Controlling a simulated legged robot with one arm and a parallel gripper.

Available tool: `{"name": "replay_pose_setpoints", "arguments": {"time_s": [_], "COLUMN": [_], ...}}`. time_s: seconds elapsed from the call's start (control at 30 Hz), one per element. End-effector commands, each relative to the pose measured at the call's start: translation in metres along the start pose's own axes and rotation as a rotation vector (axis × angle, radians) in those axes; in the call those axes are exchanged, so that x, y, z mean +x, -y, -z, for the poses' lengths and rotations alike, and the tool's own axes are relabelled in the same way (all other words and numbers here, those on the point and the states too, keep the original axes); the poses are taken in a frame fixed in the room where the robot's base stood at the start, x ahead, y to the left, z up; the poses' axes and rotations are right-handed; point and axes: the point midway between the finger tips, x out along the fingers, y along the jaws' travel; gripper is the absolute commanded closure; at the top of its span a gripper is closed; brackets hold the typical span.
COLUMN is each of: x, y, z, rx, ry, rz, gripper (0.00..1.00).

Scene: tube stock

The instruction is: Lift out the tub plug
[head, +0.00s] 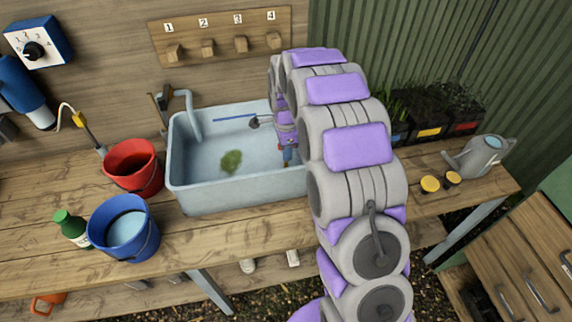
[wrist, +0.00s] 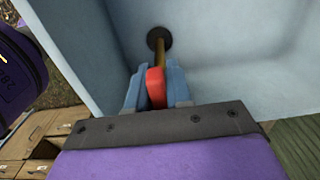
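The tub (head: 235,190) is a pale blue-grey basin set in the wooden bench. My gripper (head: 287,152) reaches down inside its right side, partly hidden by my arm. In the wrist view, the blue fingers of my gripper (wrist: 155,92) stand against both sides of the red grip of the tub plug (wrist: 155,84). A brass-coloured stem runs from the grip to a dark round disc (wrist: 159,38) against the tub surface. The disc looks seated there; I cannot tell whether it has lifted. A green clump (head: 231,161) lies or floats in the tub.
A tap (head: 188,110) rises at the tub's back left. A red bucket (head: 133,168), a blue bucket (head: 124,228) and a green-capped bottle (head: 71,228) stand left. A blue rod (head: 235,117) shows inside the tub. A watering can (head: 478,155) stands right. A pegboard (head: 220,38) hangs behind.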

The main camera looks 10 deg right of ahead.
Motion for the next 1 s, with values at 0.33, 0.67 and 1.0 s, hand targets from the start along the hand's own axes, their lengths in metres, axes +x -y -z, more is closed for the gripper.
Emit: {"name": "replay_pose_setpoints", "arguments": {"time_s": [0.33, 0.67, 1.0], "x": [0.000, 0.000, -0.019], "y": [0.000, 0.000, 0.001], "z": [0.000, 0.000, 0.001], "rx": [0.000, 0.000, 0.001], "ry": [0.000, 0.000, 0.000], "rz": [0.000, 0.000, 0.004], "gripper": [1.00, 1.00, 1.00]}}
